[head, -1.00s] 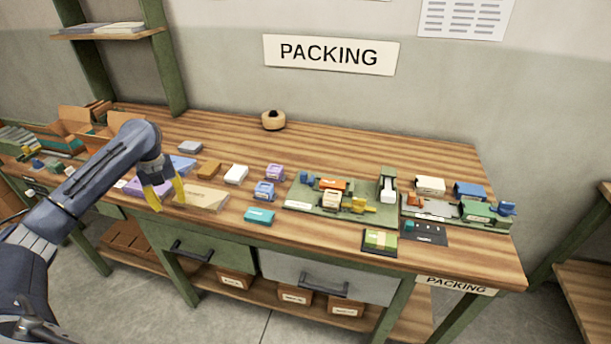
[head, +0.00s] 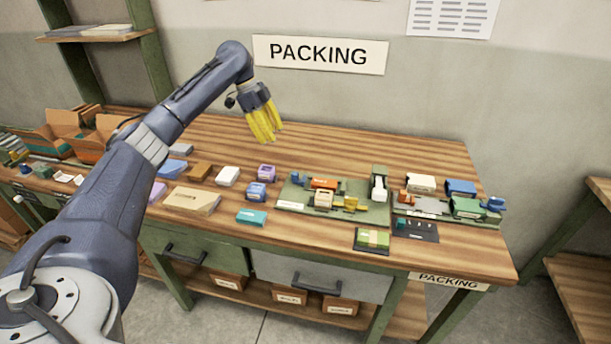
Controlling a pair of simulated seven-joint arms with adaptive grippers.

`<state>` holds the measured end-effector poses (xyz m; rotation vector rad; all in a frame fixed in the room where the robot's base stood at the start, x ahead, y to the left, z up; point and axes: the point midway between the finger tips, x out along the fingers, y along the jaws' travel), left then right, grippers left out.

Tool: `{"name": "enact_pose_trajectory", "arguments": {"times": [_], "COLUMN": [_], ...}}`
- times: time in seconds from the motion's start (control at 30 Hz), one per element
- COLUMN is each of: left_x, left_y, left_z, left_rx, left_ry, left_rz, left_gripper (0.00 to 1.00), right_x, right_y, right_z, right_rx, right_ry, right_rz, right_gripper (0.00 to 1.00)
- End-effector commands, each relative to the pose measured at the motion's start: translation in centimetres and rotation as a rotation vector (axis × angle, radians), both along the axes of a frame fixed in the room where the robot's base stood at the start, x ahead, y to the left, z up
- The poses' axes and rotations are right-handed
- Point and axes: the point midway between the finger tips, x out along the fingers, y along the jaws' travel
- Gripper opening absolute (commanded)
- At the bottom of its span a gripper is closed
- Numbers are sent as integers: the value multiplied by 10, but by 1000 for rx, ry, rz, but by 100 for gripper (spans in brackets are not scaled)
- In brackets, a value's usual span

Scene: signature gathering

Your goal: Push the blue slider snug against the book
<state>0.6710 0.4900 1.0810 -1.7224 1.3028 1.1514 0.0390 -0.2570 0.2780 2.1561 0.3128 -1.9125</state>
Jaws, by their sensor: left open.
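The left green board (head: 350,214) on the bench has a small blue piece (head: 297,179) at its left end, beside an orange block (head: 324,183) and a cream block (head: 323,199). The right board has another blue piece (head: 495,204) at its right end, beside a green book-like block (head: 467,207). Which blue piece is the slider, and whether either touches its neighbour, I cannot tell at this size. My left gripper (head: 265,137), with yellow fingers, is open and empty, above the back of the bench, behind and left of the left board. My right gripper is out of view.
Loose blocks, including a teal one (head: 252,218), a tan one (head: 192,200) and a white one (head: 227,176), lie left of the boards. A green-topped pad (head: 372,238) lies at the front edge. The back strip of the bench looks clear right of my gripper.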

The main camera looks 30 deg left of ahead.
Motion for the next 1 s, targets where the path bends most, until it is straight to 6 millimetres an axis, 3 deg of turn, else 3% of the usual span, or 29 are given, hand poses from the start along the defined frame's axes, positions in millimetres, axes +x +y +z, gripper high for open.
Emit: {"name": "enact_pose_trajectory", "arguments": {"times": [0.13,0.27,1.0], "left_x": [3,4,18], "left_y": [-4,-9,-55], "left_z": [0,-14,-130], "left_rx": [-8,-9,-8], "left_ry": [8,10,8], "left_rz": [21,21,21], "left_gripper": [42,42,42], "right_x": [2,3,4], "right_y": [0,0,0], "right_z": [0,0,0], "right_rx": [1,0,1], "right_ry": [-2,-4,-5], "right_rz": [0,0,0], "right_gripper": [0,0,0]}}
